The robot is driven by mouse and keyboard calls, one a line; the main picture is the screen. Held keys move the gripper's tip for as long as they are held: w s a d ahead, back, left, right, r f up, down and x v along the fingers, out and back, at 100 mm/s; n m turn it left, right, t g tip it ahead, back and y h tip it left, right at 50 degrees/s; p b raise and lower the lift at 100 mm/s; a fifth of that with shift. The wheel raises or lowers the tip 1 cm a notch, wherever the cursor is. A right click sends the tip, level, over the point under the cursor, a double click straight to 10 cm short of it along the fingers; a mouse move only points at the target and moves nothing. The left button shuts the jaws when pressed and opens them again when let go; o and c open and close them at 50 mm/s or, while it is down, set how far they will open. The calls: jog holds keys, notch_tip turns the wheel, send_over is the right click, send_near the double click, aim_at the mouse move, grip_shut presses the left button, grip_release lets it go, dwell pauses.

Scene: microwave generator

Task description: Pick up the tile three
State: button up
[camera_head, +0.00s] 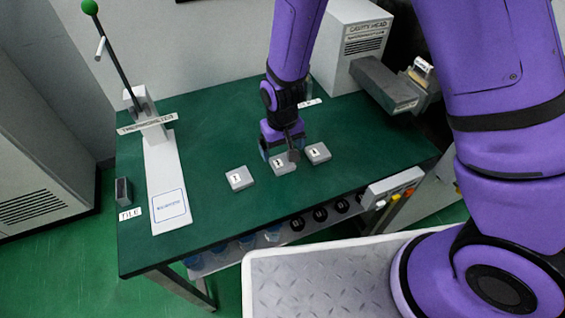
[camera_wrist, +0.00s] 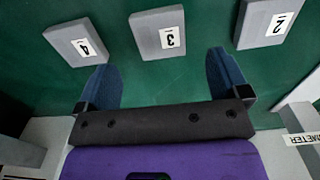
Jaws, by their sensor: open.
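Tile three is a grey block with a white label reading 3; it sits at the top centre of the wrist view (camera_wrist: 158,43) and is the middle of three tiles in the head view (camera_head: 284,168). My gripper (camera_head: 281,152) points down just above and behind it, partly covering it. In the wrist view my gripper (camera_wrist: 164,72) is open, its two blue fingers apart with only green tabletop between them. Tile three lies beyond the fingertips, lined up with the gap. I cannot tell the exact height of the fingers above the table.
Tile four (camera_wrist: 73,38) and tile two (camera_wrist: 260,32) flank tile three; they also show in the head view, four at right (camera_head: 318,158) and two at left (camera_head: 240,184). A thermometer stand (camera_head: 160,170) is at left. A grey machine (camera_head: 350,50) stands at the back right.

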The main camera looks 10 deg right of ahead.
aim_at(282, 162)
jog(key=shift+f, duration=2.85)
jog(key=c, duration=1.1)
